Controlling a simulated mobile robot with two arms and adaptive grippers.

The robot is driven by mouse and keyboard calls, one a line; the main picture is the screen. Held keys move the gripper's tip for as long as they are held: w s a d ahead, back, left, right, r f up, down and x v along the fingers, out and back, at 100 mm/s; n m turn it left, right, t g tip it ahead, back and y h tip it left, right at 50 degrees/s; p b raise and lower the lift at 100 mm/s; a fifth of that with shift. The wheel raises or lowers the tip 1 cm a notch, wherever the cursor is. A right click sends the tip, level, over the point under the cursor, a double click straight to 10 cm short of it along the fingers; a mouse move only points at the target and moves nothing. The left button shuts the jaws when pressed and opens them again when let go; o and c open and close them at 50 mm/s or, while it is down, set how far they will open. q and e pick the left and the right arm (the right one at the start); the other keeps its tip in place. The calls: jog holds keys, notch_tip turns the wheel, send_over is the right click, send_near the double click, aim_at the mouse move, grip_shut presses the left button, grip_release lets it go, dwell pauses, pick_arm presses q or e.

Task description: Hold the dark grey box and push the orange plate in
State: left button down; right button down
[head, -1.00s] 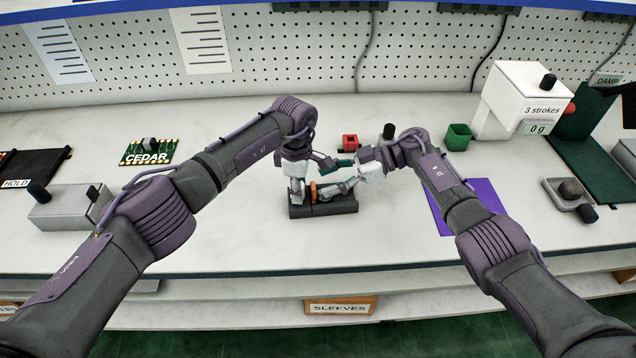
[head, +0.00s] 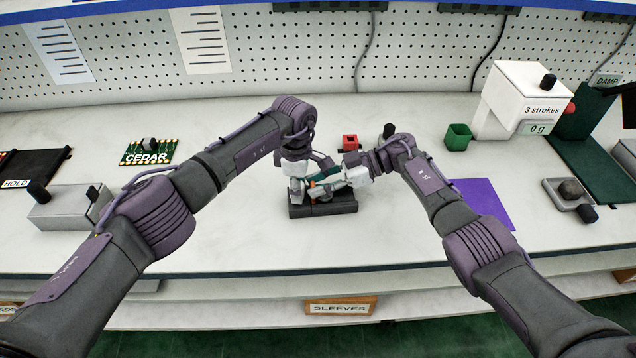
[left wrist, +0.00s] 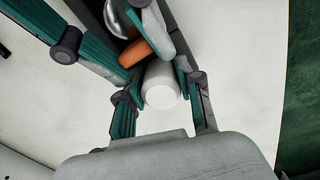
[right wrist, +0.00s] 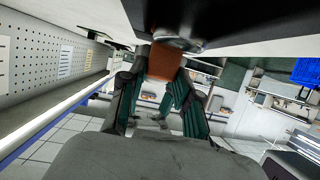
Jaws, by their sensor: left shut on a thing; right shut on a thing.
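The dark grey box (head: 338,204) sits on the bench in the head view; its dark body also shows at the top of the right wrist view (right wrist: 235,20). My left gripper (head: 298,182) is over the box's left part. In the left wrist view its fingers are shut around a white cylinder (left wrist: 161,88), which seems to stand on the box. The orange plate (left wrist: 137,52) is beside the cylinder. My right gripper (head: 318,187) comes in from the right, and its fingers are shut on the orange plate (right wrist: 166,62) in the right wrist view. The arms hide much of the box's top.
A red block (head: 349,142) and a dark knob stand behind the box. A CEDAR board (head: 148,153) is at left. The bench front is clear.

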jog(key=d, duration=0.5)
jog(key=shift+w+d+f, duration=0.1)
jog(key=shift+w+d, duration=0.05)
jog(key=shift+w, duration=0.05)
pick_arm(q)
jog(key=shift+a, duration=0.1)
pick_arm(e)
jog(key=c, duration=0.8)
grip_release()
jog(key=shift+d, duration=0.1)
jog(key=v, duration=1.1)
jog(key=shift+d+r, duration=0.3)
jog(key=shift+d, duration=0.05)
